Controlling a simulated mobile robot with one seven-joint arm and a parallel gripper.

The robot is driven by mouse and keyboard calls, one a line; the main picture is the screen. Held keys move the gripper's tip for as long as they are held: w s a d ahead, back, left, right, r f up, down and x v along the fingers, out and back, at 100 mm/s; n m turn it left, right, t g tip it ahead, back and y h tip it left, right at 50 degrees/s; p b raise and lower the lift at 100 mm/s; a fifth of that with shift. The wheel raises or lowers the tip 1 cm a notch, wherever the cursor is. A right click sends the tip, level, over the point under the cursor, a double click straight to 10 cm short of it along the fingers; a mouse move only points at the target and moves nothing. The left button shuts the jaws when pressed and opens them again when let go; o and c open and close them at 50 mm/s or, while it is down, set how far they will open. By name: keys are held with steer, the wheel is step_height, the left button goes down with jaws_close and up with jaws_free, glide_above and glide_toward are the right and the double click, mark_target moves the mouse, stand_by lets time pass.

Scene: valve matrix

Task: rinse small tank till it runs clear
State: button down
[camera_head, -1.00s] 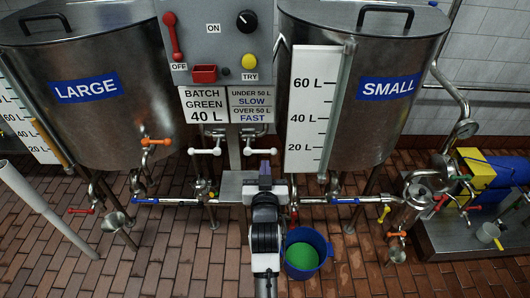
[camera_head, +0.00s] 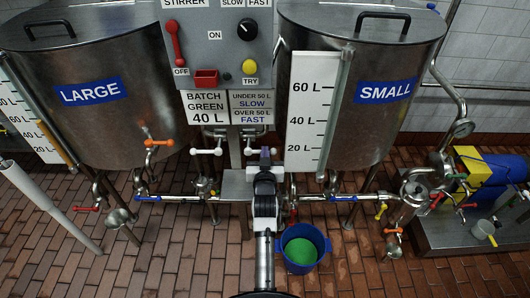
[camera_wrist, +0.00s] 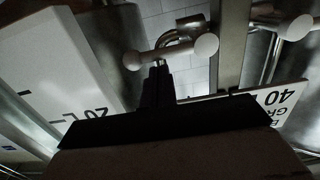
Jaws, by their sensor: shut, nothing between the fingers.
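The small tank (camera_head: 370,120) is a steel vessel at the right of the head view, with a blue SMALL label and a white litre scale (camera_head: 308,110). Its scale also shows upside down in the wrist view (camera_wrist: 60,60). My gripper (camera_head: 265,153) is shut and empty, just below the right white T-handle (camera_head: 284,152) between the tanks. In the wrist view its fingertips (camera_wrist: 159,66) are close under a white T-handle (camera_wrist: 170,52); I cannot tell whether they touch. Below the tank run a pipe with a blue handle (camera_head: 343,198) and a yellow handle (camera_head: 381,210).
The large tank (camera_head: 115,110) stands at left. A control panel (camera_head: 216,45) with a red lever and black knob hangs between the tanks. A blue bucket with green contents (camera_head: 322,240) is on the brick floor below my arm. A pump (camera_head: 490,175) stands at right.

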steer(key=shift+d+f+m+b, duration=0.15)
steer(key=shift+f+m+b, duration=0.35)
steer(key=shift+m, duration=0.3)
steer(key=shift+a+f+m+y+b, duration=0.15)
steer(key=shift+f+m+b, duration=0.75)
steer(key=shift+m, duration=0.6)
steer(key=shift+a+f+m+y+b, duration=0.15)
steer(key=shift+f+m+b, duration=0.4)
steer(key=shift+f+m, duration=0.75)
steer(key=shift+r, duration=0.15)
